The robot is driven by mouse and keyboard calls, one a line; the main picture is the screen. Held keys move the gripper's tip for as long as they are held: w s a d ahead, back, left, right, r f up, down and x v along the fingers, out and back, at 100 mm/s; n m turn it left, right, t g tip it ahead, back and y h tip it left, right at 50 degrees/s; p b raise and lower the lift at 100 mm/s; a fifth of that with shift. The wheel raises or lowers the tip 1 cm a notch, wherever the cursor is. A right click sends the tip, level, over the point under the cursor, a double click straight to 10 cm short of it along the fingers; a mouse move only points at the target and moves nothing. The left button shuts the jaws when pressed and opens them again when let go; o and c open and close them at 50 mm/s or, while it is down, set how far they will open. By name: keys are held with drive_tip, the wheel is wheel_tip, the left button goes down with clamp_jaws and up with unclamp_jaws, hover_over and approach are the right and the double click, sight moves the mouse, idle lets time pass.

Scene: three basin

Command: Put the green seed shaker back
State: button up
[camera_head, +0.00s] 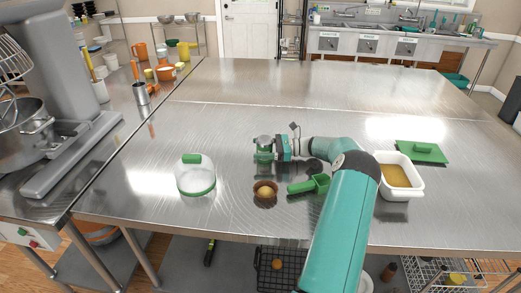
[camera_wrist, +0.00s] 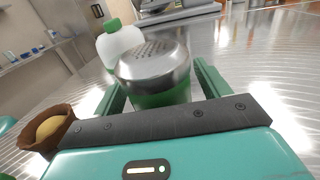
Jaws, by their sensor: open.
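The green seed shaker (camera_head: 264,142) has a perforated metal top and stands upright on the steel table. In the wrist view the shaker (camera_wrist: 155,70) sits between my two green fingers, its metal cap toward the camera and its green body partly hidden by the gripper's dark bar. My gripper (camera_head: 263,155) is open, low over the table, with a finger on either side of the shaker. Whether either finger touches it I cannot tell.
A white, green-trimmed container (camera_head: 196,178) stands left. A brown bowl (camera_head: 265,197) and a green scoop (camera_head: 300,187) lie near the front. A white tub (camera_head: 403,194) and a green lid (camera_head: 421,153) are right. The table's back is clear.

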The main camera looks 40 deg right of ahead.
drive_tip(key=v, duration=1.1)
drive_tip(key=shift+s+d+f, duration=0.1)
drive_tip(key=shift+s+d, duration=0.15)
drive_tip(key=shift+s, duration=0.05)
